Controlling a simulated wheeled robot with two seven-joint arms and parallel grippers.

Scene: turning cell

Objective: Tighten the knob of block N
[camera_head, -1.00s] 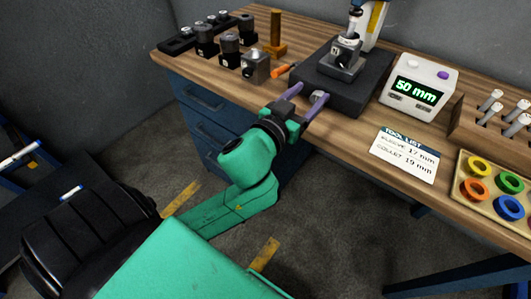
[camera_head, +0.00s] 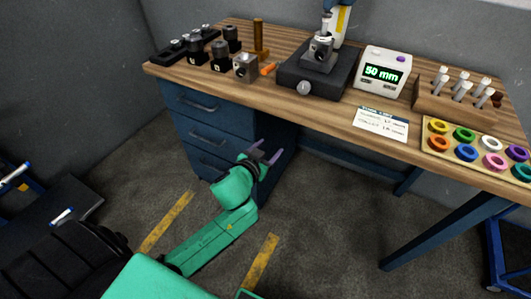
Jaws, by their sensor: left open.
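A dark metal tool block (camera_head: 320,52) sits on the black base (camera_head: 292,78) under the white-and-yellow stand; its letter is too small to read. A round silver knob (camera_head: 304,88) is on the front face of the base. A grey block (camera_head: 245,68) and several dark blocks (camera_head: 220,57) stand at the table's left; I cannot tell which is block N. My left gripper (camera_head: 270,153) has purple fingers, open and empty, below the table's front edge in front of the drawers, apart from all blocks. My right gripper is not in view.
An orange-brown post (camera_head: 260,38) and a small orange handle (camera_head: 268,69) stand near the blocks. A display box (camera_head: 383,73) reads 50 mm. A paper list (camera_head: 380,122), a wooden rack (camera_head: 455,103) and a tray of coloured rings (camera_head: 450,151) are to the right.

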